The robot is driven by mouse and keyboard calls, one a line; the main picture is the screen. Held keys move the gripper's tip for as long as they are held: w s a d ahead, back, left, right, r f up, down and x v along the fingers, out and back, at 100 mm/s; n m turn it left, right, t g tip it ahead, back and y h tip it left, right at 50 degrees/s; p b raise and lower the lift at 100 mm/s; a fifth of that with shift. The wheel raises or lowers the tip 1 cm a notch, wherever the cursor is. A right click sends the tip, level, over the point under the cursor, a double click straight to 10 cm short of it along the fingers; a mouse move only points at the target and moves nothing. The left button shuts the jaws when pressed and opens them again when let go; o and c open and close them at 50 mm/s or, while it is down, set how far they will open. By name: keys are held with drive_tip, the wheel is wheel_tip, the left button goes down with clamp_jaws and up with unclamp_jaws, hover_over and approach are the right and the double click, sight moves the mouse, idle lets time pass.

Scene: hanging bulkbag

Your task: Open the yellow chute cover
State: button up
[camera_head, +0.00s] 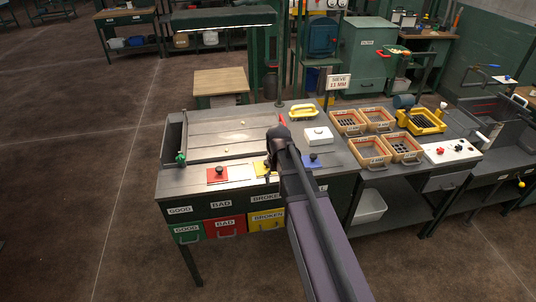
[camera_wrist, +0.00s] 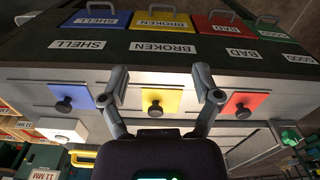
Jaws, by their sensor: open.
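The yellow chute cover (camera_wrist: 166,100) is a flat yellow plate with a dark round knob (camera_wrist: 155,109), in the middle of the wrist view. It lies flat on the grey table top. In the head view only part of the yellow cover (camera_head: 261,168) shows beside my arm. My gripper (camera_wrist: 164,96) is open, with its two fingers spread on either side of the yellow cover and its knob. Nothing is between the fingers. In the head view my arm hides the fingertips. I cannot tell how far the fingers are above the plate.
A red cover (camera_head: 217,175) and a blue cover (camera_head: 311,161), each with a dark knob, flank the yellow one. Labelled drawers, including a yellow one (camera_head: 266,219), are in the table front. A white box (camera_head: 318,136) and sieve trays (camera_head: 371,152) stand to the right.

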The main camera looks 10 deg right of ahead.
wheel_tip(320, 180, up, 8)
drive_tip(key=n+p, duration=0.2)
drive_tip(key=p, duration=0.4)
hover_over(265, 165)
drive_tip(key=d, duration=0.1)
drive_tip(key=shift+w+d+f, duration=0.2)
drive_tip(key=shift+w+f, duration=0.05)
drive_tip(key=shift+w, duration=0.1)
drive_tip(key=shift+f, duration=0.2)
wheel_tip(265, 165, down, 13)
drive_tip(key=b, duration=1.3)
drive_tip(key=shift+f+b, duration=0.2)
drive_tip(key=shift+b, duration=0.15)
clamp_jaws()
